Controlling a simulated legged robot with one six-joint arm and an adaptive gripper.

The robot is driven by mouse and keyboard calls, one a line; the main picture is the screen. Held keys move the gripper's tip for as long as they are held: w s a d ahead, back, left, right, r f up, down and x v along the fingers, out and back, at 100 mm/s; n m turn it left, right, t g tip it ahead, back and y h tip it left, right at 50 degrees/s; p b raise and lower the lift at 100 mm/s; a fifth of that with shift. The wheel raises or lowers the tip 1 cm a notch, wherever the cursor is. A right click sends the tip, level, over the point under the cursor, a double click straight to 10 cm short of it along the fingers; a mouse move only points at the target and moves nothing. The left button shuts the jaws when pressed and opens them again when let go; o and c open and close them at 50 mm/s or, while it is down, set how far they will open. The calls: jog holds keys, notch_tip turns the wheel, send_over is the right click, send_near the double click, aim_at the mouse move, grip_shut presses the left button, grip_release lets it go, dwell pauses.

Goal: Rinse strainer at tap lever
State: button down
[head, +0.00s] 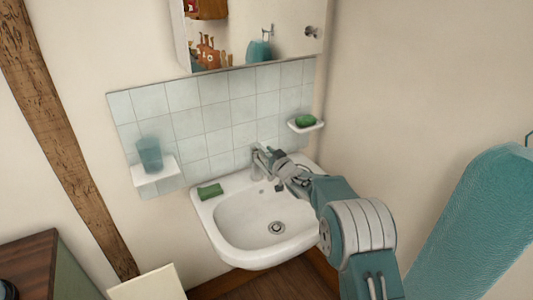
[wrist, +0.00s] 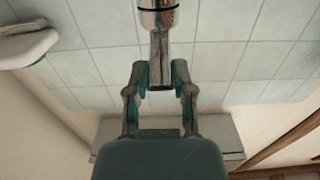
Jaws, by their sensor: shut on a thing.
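The chrome tap (head: 257,165) stands at the back of the white washbasin (head: 225,232). My gripper (head: 272,160) reaches over the basin from the right to the tap's top. In the wrist view my gripper (wrist: 159,76) has one finger on each side of the tap lever's (wrist: 159,47) end and is shut on it. The lever's chrome body shows at the top of that view. A round metal drain (head: 276,227) is in the basin floor. I see no separate strainer in either view.
A green sponge (head: 210,191) lies on the basin's left rim. A cup (head: 149,153) stands on a small left shelf (head: 160,177). Green soap (head: 306,120) sits on a right-hand dish (head: 294,127). A mirror cabinet (head: 285,45) hangs above; a teal towel (head: 475,230) is at right.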

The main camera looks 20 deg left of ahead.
jog(key=shift+r+h, duration=0.2)
jog(key=shift+h, duration=0.1)
jog(key=shift+c, duration=2.4)
grip_release()
jog(key=shift+a, duration=0.1)
jog(key=v, duration=1.1)
jog(key=shift+s+d, duration=0.2)
jog(key=shift+d, duration=0.15)
